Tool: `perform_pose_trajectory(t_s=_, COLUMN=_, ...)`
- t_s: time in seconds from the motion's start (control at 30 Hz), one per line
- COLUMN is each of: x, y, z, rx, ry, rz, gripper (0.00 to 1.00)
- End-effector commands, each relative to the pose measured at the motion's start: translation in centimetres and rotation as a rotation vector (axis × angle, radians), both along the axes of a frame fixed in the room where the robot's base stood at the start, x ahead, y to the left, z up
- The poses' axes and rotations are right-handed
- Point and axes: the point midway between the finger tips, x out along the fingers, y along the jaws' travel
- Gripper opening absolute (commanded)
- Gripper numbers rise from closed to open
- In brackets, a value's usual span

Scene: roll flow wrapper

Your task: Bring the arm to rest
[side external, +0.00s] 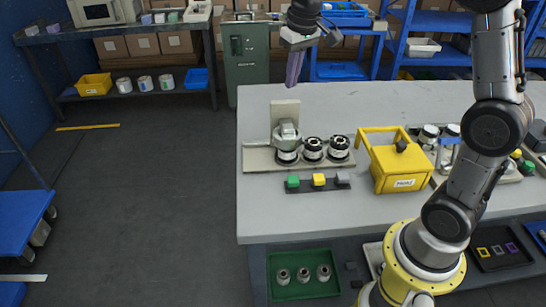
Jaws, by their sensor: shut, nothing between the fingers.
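My gripper (294,68) hangs high above the far left part of the grey worktable (390,100), pointing down. Its long purple-grey fingers are together and empty. It is clear of everything on the table. My arm runs from its yellow-ringed base at the lower right, up the right side and out of the top of the picture, so part of it is hidden.
Below my gripper stands a fixture plate (262,160) with several dark-topped cylinders. A button strip (318,183) lies in front. The back middle of the table is clear. A green cabinet (246,60) stands behind.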

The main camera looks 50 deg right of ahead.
Motion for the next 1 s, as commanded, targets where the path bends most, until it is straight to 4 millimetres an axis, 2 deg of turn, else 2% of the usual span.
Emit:
perform_pose_trajectory(t_s=0.03, x=-1.9, y=1.0, z=1.8, rx=-0.006, ry=-0.040, rz=0.018, gripper=0.00)
perform_pose_trajectory(t_s=0.1, x=-4.4, y=2.1, z=3.5, rx=-0.013, ry=-0.084, rz=0.040, gripper=0.00)
perform_pose_trajectory(t_s=0.2, x=-8.2, y=3.5, z=5.0, rx=-0.019, ry=-0.144, rz=0.070, gripper=0.00)
perform_pose_trajectory(t_s=0.3, x=-12.2, y=4.6, z=5.6, rx=-0.026, ry=-0.200, rz=0.100, gripper=0.00)
perform_pose_trajectory(t_s=0.47, x=-18.5, y=5.9, z=4.6, rx=-0.032, ry=-0.284, rz=0.145, gripper=0.00)
perform_pose_trajectory(t_s=0.6, x=-22.8, y=6.5, z=2.0, rx=-0.034, ry=-0.327, rz=0.175, gripper=0.00)
perform_pose_trajectory(t_s=0.7, x=-24.5, y=6.6, z=0.0, rx=-0.035, ry=-0.329, rz=0.184, gripper=0.00)
perform_pose_trajectory(t_s=0.8, x=-25.2, y=6.6, z=-1.6, rx=-0.035, ry=-0.309, rz=0.186, gripper=0.00)
perform_pose_trajectory(t_s=0.9, x=-25.3, y=6.6, z=-2.3, rx=-0.035, ry=-0.304, rz=0.189, gripper=0.00)
perform_pose_trajectory(t_s=1.0, x=-25.1, y=6.6, z=-2.1, rx=-0.036, ry=-0.312, rz=0.191, gripper=0.00)
